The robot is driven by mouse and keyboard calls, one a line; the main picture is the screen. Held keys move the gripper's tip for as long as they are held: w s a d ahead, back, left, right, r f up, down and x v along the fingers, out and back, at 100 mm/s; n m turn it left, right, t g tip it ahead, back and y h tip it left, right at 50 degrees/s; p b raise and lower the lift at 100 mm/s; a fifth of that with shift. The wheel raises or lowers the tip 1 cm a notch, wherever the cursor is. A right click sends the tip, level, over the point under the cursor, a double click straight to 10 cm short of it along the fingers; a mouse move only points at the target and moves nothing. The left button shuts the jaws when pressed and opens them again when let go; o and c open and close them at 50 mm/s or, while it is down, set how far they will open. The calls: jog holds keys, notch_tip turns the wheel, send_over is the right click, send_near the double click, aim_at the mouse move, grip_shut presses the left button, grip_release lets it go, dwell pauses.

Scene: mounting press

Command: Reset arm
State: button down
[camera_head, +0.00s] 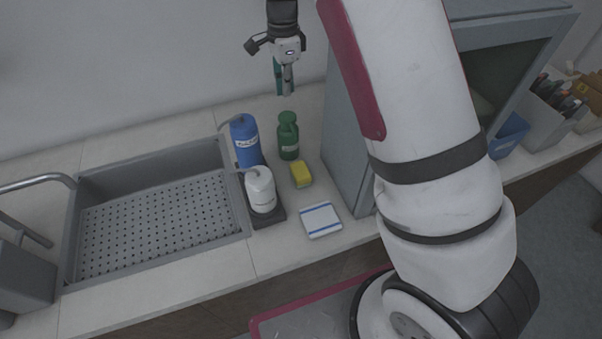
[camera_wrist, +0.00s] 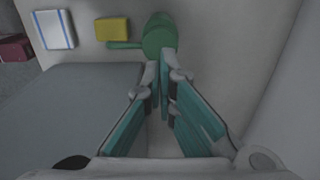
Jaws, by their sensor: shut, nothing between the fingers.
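My gripper (camera_head: 285,84) hangs high above the back of the counter in the head view, pointing down. Its teal-backed fingers (camera_wrist: 164,80) are closed together in the wrist view, with nothing between them. A green bottle (camera_head: 288,137) stands upright on the counter below the gripper, and the fingertips look apart from it in the head view. In the wrist view the green bottle (camera_wrist: 159,35) shows just beyond the fingertips. My white arm covers part of the grey cabinet on the right.
A grey cabinet (camera_head: 346,150) stands close to the right of my gripper. A blue bottle (camera_head: 245,141), white bottle (camera_head: 261,190), yellow sponge (camera_head: 301,174) and white-blue cloth (camera_head: 321,220) are near the sink (camera_head: 160,255). The wall is behind. The counter is clear behind the sink.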

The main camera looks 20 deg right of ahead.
jog(key=shift+r, duration=0.45)
jog(key=s+r+n+t+y, duration=0.1)
jog(key=s+r+n+t, duration=0.1)
jog(key=s+r+n, duration=1)
jog(key=s+r+n+t, duration=0.1)
jog(key=s+r+n, duration=0.2)
jog(key=s, duration=0.7)
jog(key=s+r+n+t+h, duration=0.1)
jog(key=s+r+n+t, duration=0.1)
jog(key=s, duration=0.8)
notch_tip(320, 180, up, 2)
jog(key=shift+s+n+t, duration=0.3)
jog(key=shift+s+n, duration=0.05)
jog(key=shift+n, duration=0.15)
